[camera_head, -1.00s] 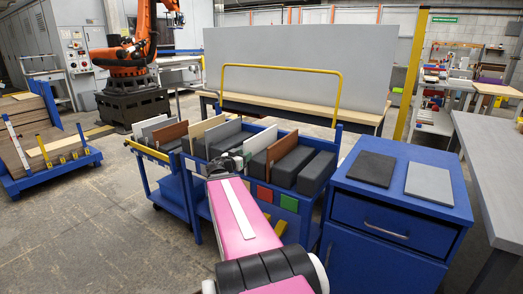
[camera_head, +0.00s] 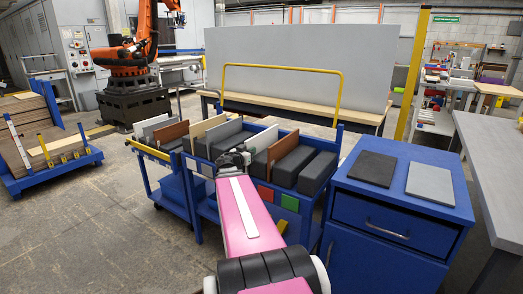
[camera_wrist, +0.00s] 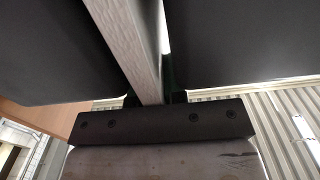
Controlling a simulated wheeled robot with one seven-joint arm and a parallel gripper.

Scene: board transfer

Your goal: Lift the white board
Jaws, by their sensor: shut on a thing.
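The white board (camera_head: 262,138) stands on edge in the blue cart in the head view, just beyond my gripper (camera_head: 241,155). My gripper is over the middle of the cart, shut on the board; its fingertips are mostly hidden by my own wrist. In the wrist view my gripper (camera_wrist: 152,99) has a pale, streaked edge (camera_wrist: 127,38) running into it, with dark surfaces close on both sides. The board's lower part is hidden in the cart.
Grey boards (camera_head: 221,132) and a brown board (camera_head: 283,147) stand close on either side, with thick dark blocks (camera_head: 318,172) to the right. A yellow hoop rail (camera_head: 282,67) rises behind. A blue cabinet (camera_head: 398,190) at right bears a black and a grey plate.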

